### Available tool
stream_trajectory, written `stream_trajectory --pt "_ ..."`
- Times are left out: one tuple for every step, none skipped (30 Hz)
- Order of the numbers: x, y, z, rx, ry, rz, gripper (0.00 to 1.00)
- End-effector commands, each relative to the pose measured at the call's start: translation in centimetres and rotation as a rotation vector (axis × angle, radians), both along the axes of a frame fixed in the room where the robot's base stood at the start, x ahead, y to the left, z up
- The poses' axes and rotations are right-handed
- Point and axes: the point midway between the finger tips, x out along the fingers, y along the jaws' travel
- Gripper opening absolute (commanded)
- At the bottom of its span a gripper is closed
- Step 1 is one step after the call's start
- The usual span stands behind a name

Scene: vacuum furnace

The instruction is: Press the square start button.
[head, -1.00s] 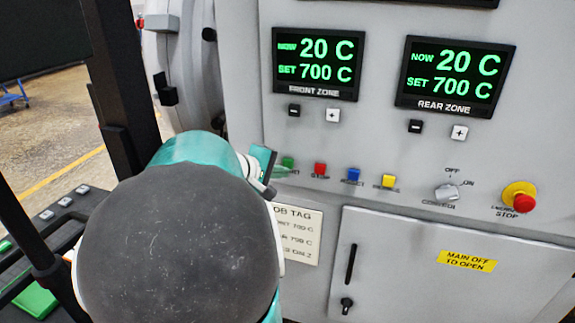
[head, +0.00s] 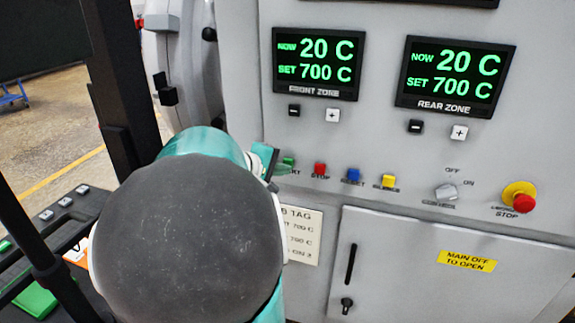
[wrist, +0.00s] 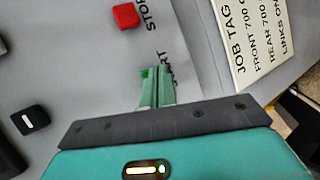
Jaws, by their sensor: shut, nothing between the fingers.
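The green square start button (head: 289,161) is at the left end of a row of buttons on the grey panel, partly hidden by my gripper in the head view. My gripper (head: 280,168) is shut and empty, with its fingers at the button. In the wrist view my gripper's closed fingertips (wrist: 154,72) lie over the start button's place, beside the partly covered START label. A bright green edge of the start button (wrist: 144,72) shows at the fingertips. I cannot tell whether they touch it or whether it is pressed in.
The red stop button (head: 320,170) is just right of the start button, then a blue button (head: 353,175) and a yellow button (head: 389,182). A control knob (head: 446,192) and a red emergency stop (head: 523,203) are farther right. A job tag (head: 303,235) is below.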

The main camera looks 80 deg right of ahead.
Motion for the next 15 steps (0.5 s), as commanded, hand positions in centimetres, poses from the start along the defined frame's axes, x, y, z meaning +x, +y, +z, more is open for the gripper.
stream_trajectory --pt "0.01 -0.07 -0.01 0.0 0.0 0.0 0.0" --pt "0.0 -0.1 -0.01 0.0 0.0 0.0 0.0" --pt "-0.01 -0.13 -0.01 0.0 0.0 0.0 0.0" --pt "-0.01 -0.17 -0.01 0.0 0.0 0.0 0.0" --pt "-0.02 -0.2 -0.02 0.0 0.0 0.0 0.0" --pt "-0.02 -0.24 -0.02 0.0 0.0 0.0 0.0" --pt "-0.02 -0.28 -0.02 0.0 0.0 0.0 0.0" --pt "-0.02 -0.31 -0.01 0.0 0.0 0.0 0.0" --pt "-0.02 -0.35 -0.02 0.0 0.0 0.0 0.0" --pt "-0.02 -0.38 -0.02 0.0 0.0 0.0 0.0" --pt "-0.02 -0.42 -0.03 0.0 0.0 0.0 0.0" --pt "-0.01 -0.47 -0.03 0.001 0.0 0.001 0.0" --pt "-0.02 -0.5 -0.03 0.001 0.0 0.001 0.0" --pt "-0.01 -0.53 -0.02 0.001 0.0 0.001 0.0" --pt "0.0 -0.57 -0.03 0.001 0.0 0.001 0.0"
